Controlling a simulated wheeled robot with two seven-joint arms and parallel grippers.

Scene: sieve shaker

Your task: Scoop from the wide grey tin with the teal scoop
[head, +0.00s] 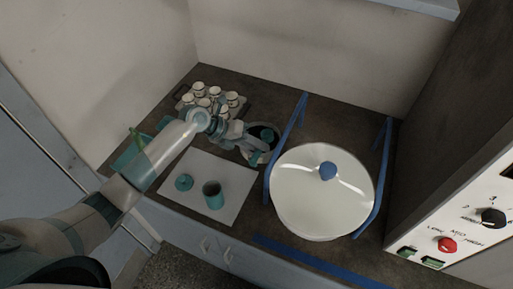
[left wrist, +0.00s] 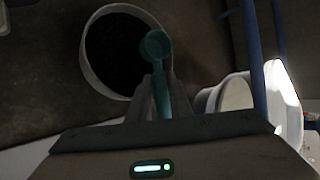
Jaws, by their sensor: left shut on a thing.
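The wide grey tin (head: 276,148) stands on the dark counter, left of the big white lid. In the left wrist view the tin (left wrist: 88,71) is open and holds dark, grainy material. My left gripper (head: 258,153) is at the tin's near side, partly covering it in the head view. It is shut on the handle of the teal scoop (left wrist: 156,45). The scoop's bowl appears over the tin's opening, near its rim. I cannot tell whether it touches the material or holds any. My right gripper is not in view.
A tray of several small cups (head: 209,98) is behind my arm. A teal cup (head: 214,198) and a teal disc (head: 184,183) are on a pale mat (head: 227,178). A control panel (head: 468,222) stands at right.

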